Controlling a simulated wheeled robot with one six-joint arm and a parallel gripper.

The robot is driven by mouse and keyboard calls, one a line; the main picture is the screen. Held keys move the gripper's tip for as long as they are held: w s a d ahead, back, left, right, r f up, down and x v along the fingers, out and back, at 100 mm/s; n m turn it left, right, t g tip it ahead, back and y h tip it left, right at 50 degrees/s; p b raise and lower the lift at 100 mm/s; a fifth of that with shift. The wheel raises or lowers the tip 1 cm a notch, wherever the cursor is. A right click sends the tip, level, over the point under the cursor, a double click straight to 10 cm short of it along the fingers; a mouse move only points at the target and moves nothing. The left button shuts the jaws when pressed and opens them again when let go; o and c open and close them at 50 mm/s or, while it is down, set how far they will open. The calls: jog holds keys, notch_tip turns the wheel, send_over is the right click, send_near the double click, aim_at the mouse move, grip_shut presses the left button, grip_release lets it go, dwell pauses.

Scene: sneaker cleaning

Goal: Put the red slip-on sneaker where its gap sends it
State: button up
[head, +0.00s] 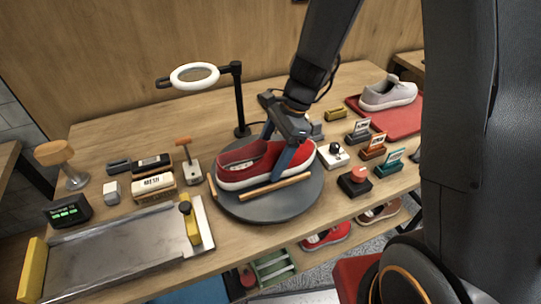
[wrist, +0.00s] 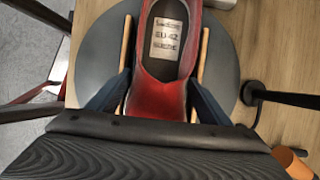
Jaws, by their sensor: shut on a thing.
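The red slip-on sneaker (head: 245,170) has a white sole and lies over the round grey turntable (head: 262,213), between two wooden strips (head: 262,190). My gripper (head: 277,158) reaches down from above with its blue fingers on either side of the shoe, shut on it. In the wrist view, my gripper (wrist: 160,98) has one finger on each flank of the sneaker (wrist: 158,98). I cannot tell whether the sole touches the turntable. Part of the shoe is hidden behind the fingers.
A metal plate with yellow end blocks (head: 120,258) lies front left, beside a small green-lit display (head: 68,211). A ring lamp (head: 195,76) stands behind the turntable. Labelled holders (head: 373,147), a red-button box (head: 355,181) and a red tray (head: 405,125) with a pale sneaker are right.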

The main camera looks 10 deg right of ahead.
jog(key=shift+f, duration=0.35)
jog(key=o, duration=1.3)
jog(key=shift+r, duration=0.4)
jog(key=b+v, duration=0.1)
jog(key=v, duration=1.1)
jog(key=shift+w+a+b, duration=0.1)
jog(key=shift+b, duration=0.25)
jog(key=shift+d, duration=0.2)
jog(key=shift+s+d+f+n+t+h, duration=0.4)
jog(key=shift+s+d+f+n+h, duration=0.45)
jog(key=shift+s+d+n, duration=1.1)
jog(key=shift+s+d+f+n+t+h, duration=0.5)
jog(key=shift+s+d+f+n, duration=0.4)
jog(key=shift+n, duration=2.1)
jog(key=shift+s+d+f+n+t+h, duration=0.3)
jog(key=shift+s+d+f+n+h, duration=0.9)
jog(key=shift+n, duration=1.25)
